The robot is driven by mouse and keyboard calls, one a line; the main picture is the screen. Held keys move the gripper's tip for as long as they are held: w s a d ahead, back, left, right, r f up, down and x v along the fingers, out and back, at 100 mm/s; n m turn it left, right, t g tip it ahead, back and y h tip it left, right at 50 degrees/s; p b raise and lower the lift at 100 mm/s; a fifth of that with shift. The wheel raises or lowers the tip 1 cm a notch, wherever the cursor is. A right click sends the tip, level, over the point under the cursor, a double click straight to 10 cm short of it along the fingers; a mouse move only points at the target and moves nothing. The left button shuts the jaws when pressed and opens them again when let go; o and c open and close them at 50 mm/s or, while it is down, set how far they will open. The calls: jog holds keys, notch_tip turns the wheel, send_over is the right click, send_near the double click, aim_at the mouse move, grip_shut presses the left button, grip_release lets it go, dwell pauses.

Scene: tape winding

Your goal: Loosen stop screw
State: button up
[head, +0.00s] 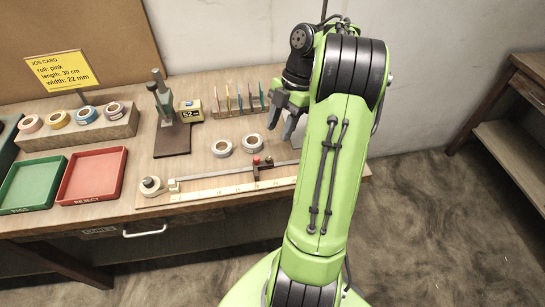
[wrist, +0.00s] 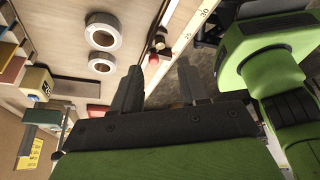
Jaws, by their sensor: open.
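The stop on the measuring rail carries a small red knob (head: 256,160), with a darker knob (head: 268,161) just to its right. In the wrist view the red knob (wrist: 153,60) shows just beyond the fingertips, with the dark knob above it. I cannot tell for certain which knob is the stop screw. The ruler (head: 225,190) runs in front of the rail. My gripper (head: 282,120) is open and empty, above the bench behind and to the right of the knobs. Its two fingers (wrist: 158,82) show apart in the wrist view, touching nothing.
Two loose tape rolls (head: 222,148) lie behind the rail. A tape roll (head: 151,186) sits at its left end. A stand (head: 165,105), a 52 display (head: 190,111) and a rack of coloured strips (head: 240,108) stand behind. Red (head: 91,176) and green (head: 33,185) trays are left.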

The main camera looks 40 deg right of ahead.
aim_at(269, 157)
jog(key=b+x, duration=0.4)
jog(key=x, duration=0.4)
jog(key=shift+f, duration=0.1)
grip_shut()
